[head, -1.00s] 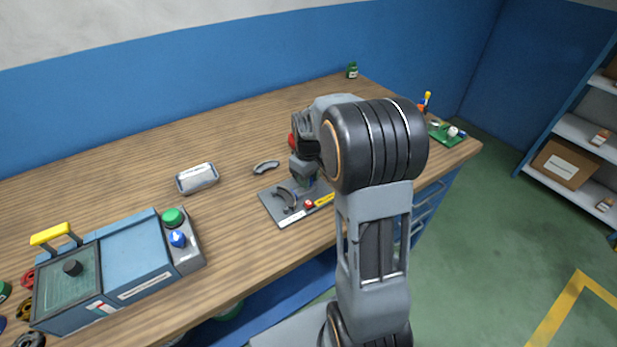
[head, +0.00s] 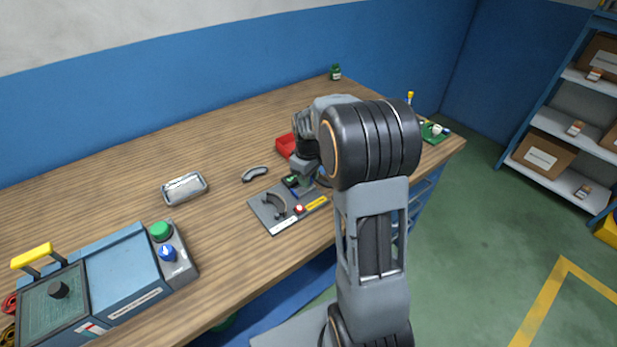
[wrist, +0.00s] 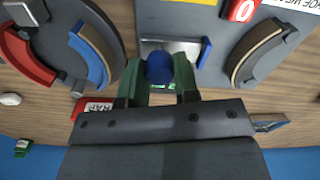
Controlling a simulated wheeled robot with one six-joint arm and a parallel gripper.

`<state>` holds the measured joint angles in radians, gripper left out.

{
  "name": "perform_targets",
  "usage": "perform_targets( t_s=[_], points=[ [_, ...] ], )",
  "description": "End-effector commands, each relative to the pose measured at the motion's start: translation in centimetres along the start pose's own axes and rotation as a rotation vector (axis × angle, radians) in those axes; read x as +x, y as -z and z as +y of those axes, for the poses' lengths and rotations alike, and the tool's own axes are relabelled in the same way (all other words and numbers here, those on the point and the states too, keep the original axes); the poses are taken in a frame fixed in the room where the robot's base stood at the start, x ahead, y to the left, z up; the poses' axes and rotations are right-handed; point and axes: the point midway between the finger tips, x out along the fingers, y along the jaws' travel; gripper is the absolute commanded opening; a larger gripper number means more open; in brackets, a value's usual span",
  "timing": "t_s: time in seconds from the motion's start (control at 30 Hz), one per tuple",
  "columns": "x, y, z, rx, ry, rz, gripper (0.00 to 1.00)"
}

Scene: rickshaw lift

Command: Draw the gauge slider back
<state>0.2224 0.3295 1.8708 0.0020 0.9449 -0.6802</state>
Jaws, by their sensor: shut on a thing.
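The gauge is a grey plate (head: 262,212) on the bench with a curved dark brake shoe (head: 276,204) lying on it; the shoe also shows at the right in the wrist view (wrist: 252,52). The gauge slider has a blue knob (wrist: 159,67) in front of a bright metal block (wrist: 188,46). My gripper (wrist: 160,78) is shut on the blue knob, with a green finger on each side. In the head view my gripper (head: 304,180) is over the back right part of the plate, and my arm partly hides it. The knob is hidden there.
A red scrap bin (head: 285,146) stands behind my gripper. A blue tester (head: 120,270) stands front left.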

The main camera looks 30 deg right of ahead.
Motion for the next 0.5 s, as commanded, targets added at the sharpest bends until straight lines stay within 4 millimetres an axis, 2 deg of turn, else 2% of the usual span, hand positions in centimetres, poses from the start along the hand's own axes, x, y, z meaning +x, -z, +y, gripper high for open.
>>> perform_targets(
  t_s=[0.03, 0.27, 0.5],
  points=[
    [-0.14, -0.08, 0.39, 0.0, -0.009, 0.003, 0.32],
    [-0.11, 0.0, 0.22, -0.001, -0.007, 0.002, 0.54],
    [-0.12, 0.06, 0.08, -0.003, -0.005, 0.002, 0.54]
  ],
)
